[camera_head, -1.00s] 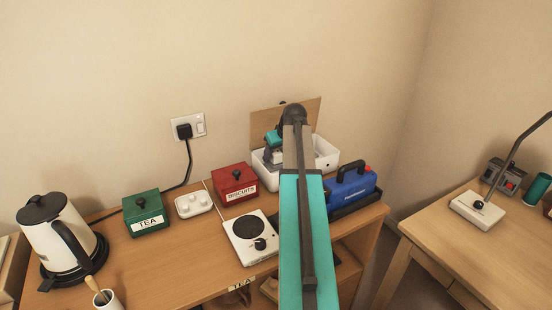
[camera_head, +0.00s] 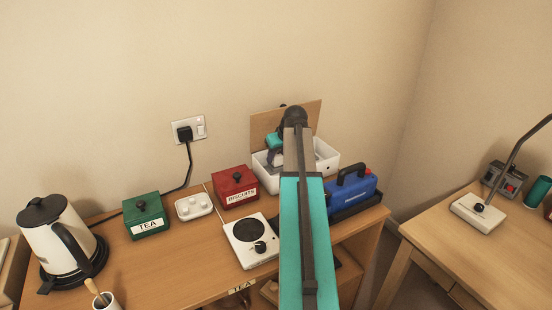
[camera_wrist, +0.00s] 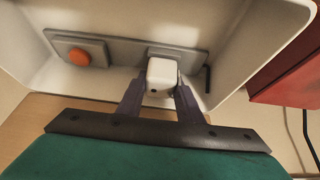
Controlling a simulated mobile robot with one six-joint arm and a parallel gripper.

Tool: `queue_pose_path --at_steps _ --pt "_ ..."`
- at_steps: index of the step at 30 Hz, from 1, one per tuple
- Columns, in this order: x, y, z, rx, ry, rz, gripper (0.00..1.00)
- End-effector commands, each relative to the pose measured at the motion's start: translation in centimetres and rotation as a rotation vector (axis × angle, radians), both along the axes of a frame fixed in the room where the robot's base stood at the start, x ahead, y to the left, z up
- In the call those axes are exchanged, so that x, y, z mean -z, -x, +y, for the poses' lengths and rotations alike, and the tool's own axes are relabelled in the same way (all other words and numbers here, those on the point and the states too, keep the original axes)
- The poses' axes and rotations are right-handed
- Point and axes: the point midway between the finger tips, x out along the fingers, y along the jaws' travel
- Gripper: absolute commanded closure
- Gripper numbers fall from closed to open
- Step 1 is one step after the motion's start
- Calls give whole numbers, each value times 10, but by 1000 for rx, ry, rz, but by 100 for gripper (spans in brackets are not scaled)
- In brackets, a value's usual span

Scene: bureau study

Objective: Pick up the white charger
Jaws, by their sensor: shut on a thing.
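The white charger (camera_wrist: 161,74) is a small white block in the wrist view. It sits against a grey panel (camera_wrist: 118,49) inside a white open box (camera_wrist: 225,75). My gripper (camera_wrist: 158,95) has its two dark fingers on either side of the charger, shut on it. In the head view, my arm reaches into the white box (camera_head: 328,160) at the back of the desk. There the charger and fingertips are hidden behind my arm.
An orange button (camera_wrist: 79,56) is on the panel left of the charger. The box walls stand close around my gripper. A red biscuit tin (camera_head: 236,187) is left of the box, and a blue case (camera_head: 352,190) is at its front right. A hotplate (camera_head: 250,240) stands in front.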

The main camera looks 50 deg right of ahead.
Motion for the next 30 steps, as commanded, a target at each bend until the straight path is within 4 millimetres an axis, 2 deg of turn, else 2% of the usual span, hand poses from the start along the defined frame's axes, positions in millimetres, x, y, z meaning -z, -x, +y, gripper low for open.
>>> queue_pose_path --at_steps 7,9,24,30 --pt "-16 13 -10 2 4 0 90" --pt "-19 22 -17 4 5 2 99" --pt "-64 92 -64 5 2 0 99" --pt "-75 109 -75 3 1 -1 99"
